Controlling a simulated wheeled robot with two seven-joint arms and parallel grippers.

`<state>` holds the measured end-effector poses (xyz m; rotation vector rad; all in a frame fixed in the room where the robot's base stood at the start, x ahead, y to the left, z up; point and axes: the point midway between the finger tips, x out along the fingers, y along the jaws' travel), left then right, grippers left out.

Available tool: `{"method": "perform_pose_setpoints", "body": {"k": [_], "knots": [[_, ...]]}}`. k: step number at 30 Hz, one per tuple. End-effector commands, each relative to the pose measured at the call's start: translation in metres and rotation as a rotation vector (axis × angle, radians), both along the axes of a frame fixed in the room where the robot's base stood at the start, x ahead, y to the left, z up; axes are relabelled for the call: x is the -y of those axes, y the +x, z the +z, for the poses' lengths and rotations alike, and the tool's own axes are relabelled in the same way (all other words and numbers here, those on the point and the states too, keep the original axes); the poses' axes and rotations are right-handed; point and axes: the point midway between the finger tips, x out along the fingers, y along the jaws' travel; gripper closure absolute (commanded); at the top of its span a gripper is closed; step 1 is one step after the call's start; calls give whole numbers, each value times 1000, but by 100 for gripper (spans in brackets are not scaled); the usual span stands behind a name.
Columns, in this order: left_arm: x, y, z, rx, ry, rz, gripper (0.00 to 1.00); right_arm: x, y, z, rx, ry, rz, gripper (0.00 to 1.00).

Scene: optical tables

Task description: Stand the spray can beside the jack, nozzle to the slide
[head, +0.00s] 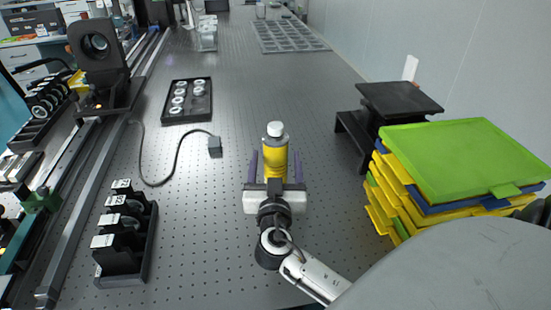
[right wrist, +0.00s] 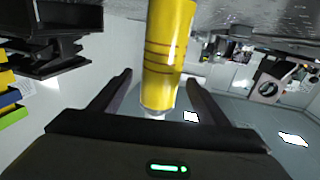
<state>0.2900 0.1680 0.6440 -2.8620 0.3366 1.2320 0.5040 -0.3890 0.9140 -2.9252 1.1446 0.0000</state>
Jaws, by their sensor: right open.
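The spray can (head: 275,163), yellow with a white top, stands upright on the perforated table. My right gripper (head: 274,160) is open, its two fingers on either side of the can with gaps visible. In the right wrist view the yellow can (right wrist: 166,60) appears upside down between the spread fingers (right wrist: 158,82). I cannot tell which way the nozzle faces. The jack (head: 400,101), a black raised platform, stands to the right and farther back. The slide appears to be the long rail (head: 88,195) at the left. My left gripper is not in view.
Stacked green, blue and yellow trays (head: 455,160) stand right, in front of the jack. A black tray of rings (head: 187,100), a cable with a small box (head: 215,147) and a black holder rack (head: 127,240) lie left. The table between can and jack is clear.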

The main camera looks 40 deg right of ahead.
Motion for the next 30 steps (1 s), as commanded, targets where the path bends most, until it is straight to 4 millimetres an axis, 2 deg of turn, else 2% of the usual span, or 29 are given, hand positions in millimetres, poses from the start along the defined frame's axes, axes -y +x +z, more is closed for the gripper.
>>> {"method": "perform_pose_setpoints", "body": {"k": [1,6,14,17,24,25,30], "knots": [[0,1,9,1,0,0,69,7,7,6,0,-6,-1,31],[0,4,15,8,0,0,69,20,22,3,0,-3,1,31],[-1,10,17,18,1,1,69,22,24,1,0,0,1,31],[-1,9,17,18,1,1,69,22,24,1,-1,-1,1,44],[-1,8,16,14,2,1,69,22,24,2,1,-1,1,85],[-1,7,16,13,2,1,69,22,24,2,1,-1,1,87],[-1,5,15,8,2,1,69,22,24,3,1,-1,1,87]]}}
